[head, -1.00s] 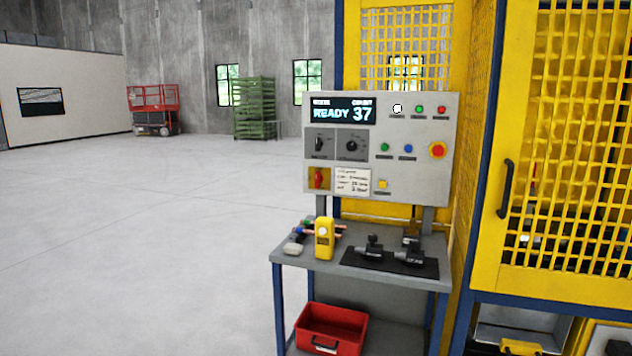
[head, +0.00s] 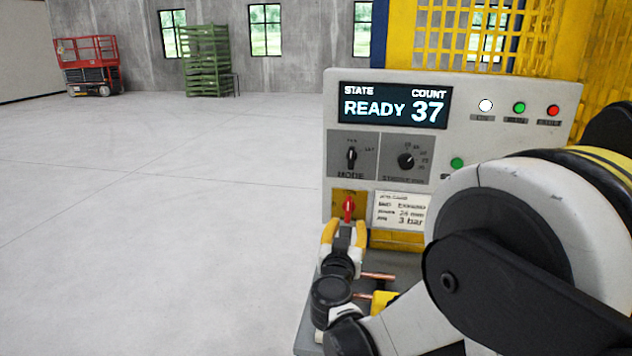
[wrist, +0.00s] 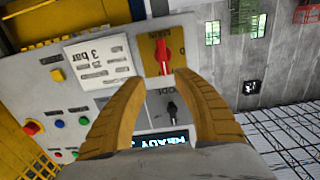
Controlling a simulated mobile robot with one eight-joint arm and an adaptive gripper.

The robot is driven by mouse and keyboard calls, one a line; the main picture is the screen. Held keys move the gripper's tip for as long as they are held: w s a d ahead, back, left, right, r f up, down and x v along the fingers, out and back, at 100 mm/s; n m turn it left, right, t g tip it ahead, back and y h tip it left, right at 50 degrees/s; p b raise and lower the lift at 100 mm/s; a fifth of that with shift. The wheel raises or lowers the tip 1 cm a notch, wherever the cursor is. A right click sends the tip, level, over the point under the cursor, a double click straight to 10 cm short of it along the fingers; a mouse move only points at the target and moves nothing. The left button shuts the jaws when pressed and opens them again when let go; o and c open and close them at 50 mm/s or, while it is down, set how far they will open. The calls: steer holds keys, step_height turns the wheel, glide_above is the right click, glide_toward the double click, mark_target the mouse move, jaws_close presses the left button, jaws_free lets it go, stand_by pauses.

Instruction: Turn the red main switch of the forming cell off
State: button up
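The red main switch (head: 348,208) is on a yellow plate at the lower left of the control panel (head: 550,140). Its handle stands upright. The display (head: 395,108) reads READY and 37. My gripper (head: 344,226), with yellow fingers, is open just in front of and below the switch. In the wrist view, which shows the panel upside down, the red switch (wrist: 163,56) lies in line with the gap between my open fingertips (wrist: 158,78). Nothing is between the fingers. I cannot tell whether a fingertip touches the handle.
The mode knob (head: 351,156) and stroke knob (head: 406,160) sit above the switch. A white note (head: 402,210) is right beside it. Copper tubes (head: 378,277) and a yellow object (head: 384,301) lie on the table below. My arm hides the panel's right side. Open floor lies left.

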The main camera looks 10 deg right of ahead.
mark_target(348, 207)
steer(key=x, duration=0.3)
steer(key=b+x, duration=0.1)
steer(key=x, duration=0.3)
steer(key=b+x, duration=0.1)
steer(key=x, duration=0.3)
steer(key=shift+w+a+r, duration=0.15)
steer(key=shift+a+r, duration=0.1)
steer(key=shift+a, duration=0.15)
jaws_close()
